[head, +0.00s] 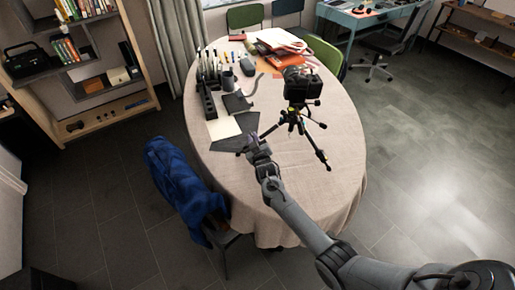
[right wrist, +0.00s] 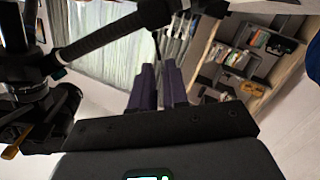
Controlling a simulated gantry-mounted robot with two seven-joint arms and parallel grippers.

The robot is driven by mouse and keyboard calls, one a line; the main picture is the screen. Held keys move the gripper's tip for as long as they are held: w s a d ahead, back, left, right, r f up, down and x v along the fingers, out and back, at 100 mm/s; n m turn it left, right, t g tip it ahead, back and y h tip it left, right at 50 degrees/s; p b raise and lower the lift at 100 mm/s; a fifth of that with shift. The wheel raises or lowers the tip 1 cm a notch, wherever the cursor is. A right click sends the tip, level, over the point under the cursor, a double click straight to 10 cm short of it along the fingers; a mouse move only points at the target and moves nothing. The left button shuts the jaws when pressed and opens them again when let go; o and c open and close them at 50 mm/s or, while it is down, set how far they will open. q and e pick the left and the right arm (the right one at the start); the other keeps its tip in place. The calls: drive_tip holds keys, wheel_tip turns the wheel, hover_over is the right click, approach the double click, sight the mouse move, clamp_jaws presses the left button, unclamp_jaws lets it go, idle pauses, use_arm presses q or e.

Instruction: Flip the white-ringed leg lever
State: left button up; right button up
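A black tripod (head: 293,118) stands on the oval table with its legs spread and a black camera (head: 302,87) on top. My right gripper (head: 251,140) is just left of the tripod, near the leg that points toward the lower left. In the right wrist view, its two dark fingers (right wrist: 159,68) lie almost side by side with nothing seen held. A black tripod leg (right wrist: 95,43) runs from the hub (right wrist: 35,112) across the upper left, beyond the fingertips. My left gripper is not in view.
The oval table (head: 305,205) has a beige cloth. Pens, a mug (head: 227,79) and dark boxes stand left of the tripod; papers and orange folders (head: 284,60) lie behind it. A blue jacket (head: 183,185) hangs on a chair at the left. The table's front is clear.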

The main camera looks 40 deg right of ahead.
drive_tip(key=p+v, duration=0.2)
drive_tip(key=v, duration=0.7)
drive_tip(key=shift+s, duration=0.2)
drive_tip(key=shift+a+r, duration=0.1)
drive_tip(key=s+a+f+n+g+y, duration=0.1)
drive_tip(key=s+a+g+y, duration=0.3)
drive_tip(key=s+a, duration=0.6)
drive_tip(key=s+a+f+n+g+y, duration=0.1)
drive_tip(key=s+a+f+g+y, duration=0.2)
drive_tip(key=s+a, duration=0.7)
drive_tip(key=s+r+g, duration=0.2)
drive_tip(key=s, duration=0.5)
drive_tip(key=s+r+g, duration=0.3)
drive_tip(key=s, duration=0.4)
wheel_tip(320, 180, up, 31)
drive_tip(key=w+p, duration=0.1)
drive_tip(key=p, duration=3.1)
drive_tip(key=shift+d+t+y, duration=0.3)
drive_tip(key=shift+y, duration=0.1)
